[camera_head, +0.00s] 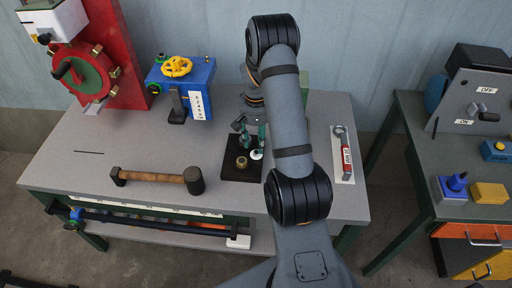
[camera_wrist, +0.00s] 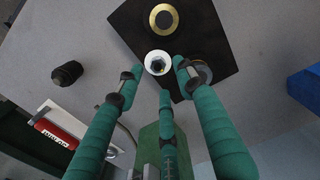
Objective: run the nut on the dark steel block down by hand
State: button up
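The dark steel block (camera_head: 232,174) lies flat near the front middle of the bench; it also shows in the wrist view (camera_wrist: 212,40). It carries a brass ring (camera_wrist: 163,19), also in the head view (camera_head: 242,162). Beside the ring is a pale round piece (camera_wrist: 157,62) with a dark centre, probably the nut on its washer. Another round part (camera_wrist: 202,72) is partly hidden behind the right finger. My gripper (camera_wrist: 159,78) has three green fingers, spread and empty, with tips close around the pale piece. Contact cannot be told. In the head view, my gripper (camera_head: 251,143) is above the block.
A mallet (camera_head: 155,176) lies left of the block. A red-handled wrench (camera_head: 345,160) lies on a white mat at right. A blue box with a yellow handwheel (camera_head: 185,75) stands behind.

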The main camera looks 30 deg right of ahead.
aim_at(256, 151)
jog(key=shift+f, duration=1.9)
jog(key=shift+c, duration=0.4)
jog(key=shift+r, duration=0.1)
grip_shut()
